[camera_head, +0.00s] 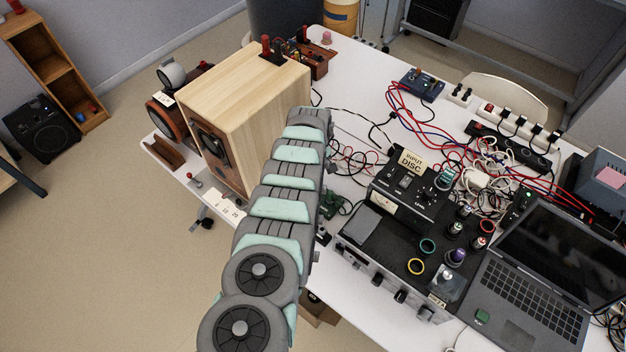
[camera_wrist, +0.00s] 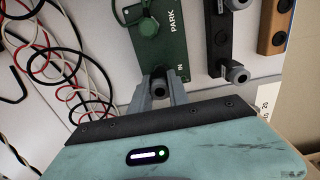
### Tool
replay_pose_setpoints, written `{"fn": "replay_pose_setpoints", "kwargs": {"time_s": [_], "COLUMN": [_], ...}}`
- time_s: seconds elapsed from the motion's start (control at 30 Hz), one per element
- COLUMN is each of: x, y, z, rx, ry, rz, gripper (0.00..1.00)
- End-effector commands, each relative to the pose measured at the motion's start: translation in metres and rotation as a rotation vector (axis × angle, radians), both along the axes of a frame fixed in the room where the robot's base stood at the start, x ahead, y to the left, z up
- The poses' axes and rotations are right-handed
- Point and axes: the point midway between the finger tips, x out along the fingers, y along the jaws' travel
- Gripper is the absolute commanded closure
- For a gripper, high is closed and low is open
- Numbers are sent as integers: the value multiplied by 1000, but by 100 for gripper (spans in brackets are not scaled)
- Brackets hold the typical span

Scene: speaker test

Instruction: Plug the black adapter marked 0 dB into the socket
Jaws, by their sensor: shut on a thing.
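In the wrist view, my gripper (camera_wrist: 160,92) points at the lower end of a green board (camera_wrist: 148,45) marked PARK and IN. Its fingers are closed around a small dark round piece (camera_wrist: 159,90), most likely the black adapter; no 0 dB mark can be read on it. The piece is right by the IN lettering. The socket itself cannot be made out behind it, and I cannot tell whether the two touch. In the head view, my arm hides the gripper and held piece; part of the green board (camera_head: 331,203) shows right of the arm.
Right of the board are a black strip (camera_wrist: 222,45) with grey-ended fittings and a wooden block (camera_wrist: 275,28). A card (camera_head: 226,207) reads 0, 10, 20. Red, black and white cables (camera_wrist: 60,60) lie left. A wooden speaker (camera_head: 250,110) and black equipment (camera_head: 365,262) flank my arm.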

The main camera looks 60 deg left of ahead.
Motion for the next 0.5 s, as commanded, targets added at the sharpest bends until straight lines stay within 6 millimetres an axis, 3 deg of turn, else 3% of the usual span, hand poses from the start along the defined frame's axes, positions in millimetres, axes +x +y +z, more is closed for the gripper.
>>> {"fn": "replay_pose_setpoints", "kwargs": {"time_s": [0.43, 0.47, 0.5], "x": [-1, -1, -1], "y": [-2, -2, -2], "z": [-12, -10, -10], "rx": [-3, -4, -4], "ry": [3, 3, 3], "rz": [-1, 0, 0], "gripper": [100, 76, 73]}}
